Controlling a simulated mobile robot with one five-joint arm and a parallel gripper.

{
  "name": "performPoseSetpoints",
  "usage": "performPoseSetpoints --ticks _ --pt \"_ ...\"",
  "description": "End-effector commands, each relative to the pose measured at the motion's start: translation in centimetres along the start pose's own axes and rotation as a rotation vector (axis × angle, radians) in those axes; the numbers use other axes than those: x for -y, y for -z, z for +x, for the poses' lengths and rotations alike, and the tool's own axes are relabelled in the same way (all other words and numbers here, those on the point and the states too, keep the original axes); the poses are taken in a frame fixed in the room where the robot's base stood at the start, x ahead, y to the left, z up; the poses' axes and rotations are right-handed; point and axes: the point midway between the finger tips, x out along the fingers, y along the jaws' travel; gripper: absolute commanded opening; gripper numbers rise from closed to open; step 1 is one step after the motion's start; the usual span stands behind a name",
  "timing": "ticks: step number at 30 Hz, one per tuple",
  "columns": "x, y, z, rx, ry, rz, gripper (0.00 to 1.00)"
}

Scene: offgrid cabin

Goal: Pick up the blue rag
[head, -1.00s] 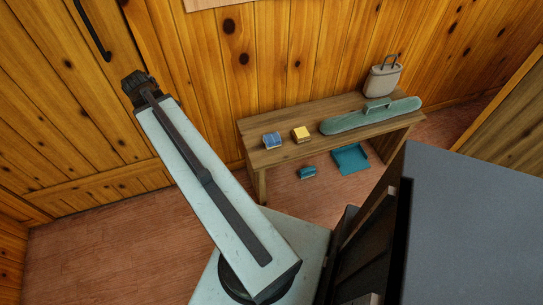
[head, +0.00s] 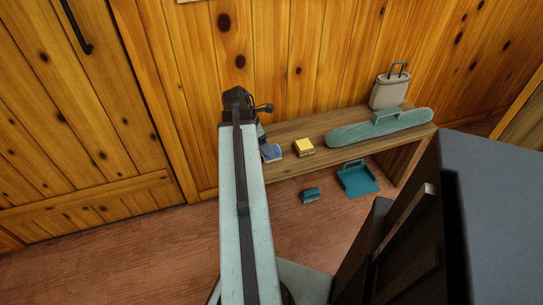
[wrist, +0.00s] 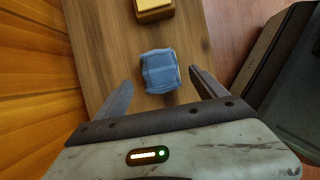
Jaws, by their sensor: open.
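The blue rag (head: 271,153) lies folded on the wooden bench, near its left end, partly hidden by my arm in the head view. In the wrist view the blue rag (wrist: 160,71) lies flat on the bench top, ahead of the gap between my fingers. My gripper (wrist: 160,82) is open and empty, with one finger to each side of the rag's near edge. The fingers look apart from the rag; their height above the bench is hard to tell. In the head view my gripper is mostly hidden behind the arm's end.
A yellow block-like item (head: 304,147) sits on the bench (head: 330,122) right of the rag. A teal dustpan (head: 358,179) and small brush (head: 310,194) lie on the floor. A plank wall runs behind.

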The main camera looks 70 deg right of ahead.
Motion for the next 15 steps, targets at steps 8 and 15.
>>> performPoseSetpoints --ticks 8,15 --pt "-0.1 -0.2 5.0 0.000 0.001 0.002 0.81" --pt "-0.1 -0.5 4.8 0.000 0.001 0.001 0.81"
